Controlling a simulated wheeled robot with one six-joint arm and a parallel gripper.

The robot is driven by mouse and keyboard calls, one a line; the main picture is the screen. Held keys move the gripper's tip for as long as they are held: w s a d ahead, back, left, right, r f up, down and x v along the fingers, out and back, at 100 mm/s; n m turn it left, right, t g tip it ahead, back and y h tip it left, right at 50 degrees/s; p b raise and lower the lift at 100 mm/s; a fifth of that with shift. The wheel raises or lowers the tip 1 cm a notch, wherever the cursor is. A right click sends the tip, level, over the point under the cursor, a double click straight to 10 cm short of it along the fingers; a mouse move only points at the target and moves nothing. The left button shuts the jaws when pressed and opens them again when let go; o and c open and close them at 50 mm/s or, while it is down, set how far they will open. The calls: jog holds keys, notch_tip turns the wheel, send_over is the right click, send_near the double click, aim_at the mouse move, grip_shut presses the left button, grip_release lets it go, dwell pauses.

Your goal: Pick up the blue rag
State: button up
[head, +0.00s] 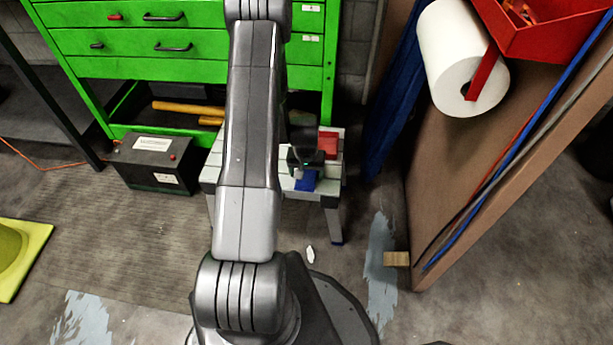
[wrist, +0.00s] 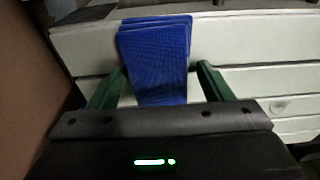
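The blue rag (wrist: 155,50) lies folded on the pale slatted top of a small stool (head: 334,172). In the head view the rag (head: 305,183) shows just below my gripper (head: 301,170), partly covered by it. In the wrist view my gripper (wrist: 160,85) has its two green fingers apart, one on each side of the rag. Pale slats show between the rag and the right finger. The near end of the rag is hidden behind the gripper body. I cannot tell how high the fingertips are above the slats.
A red item (head: 328,144) lies on the stool behind the rag. A green drawer cabinet (head: 130,68) stands behind, with a black battery (head: 155,163) to the left. A brown panel (head: 440,160) with a paper roll (head: 455,50) stands at the right.

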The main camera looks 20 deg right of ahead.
aim_at(306, 174)
jog(key=c, duration=0.8)
notch_tip(306, 174, up, 10)
jog(key=p, duration=0.2)
jog(key=shift+p, duration=0.4)
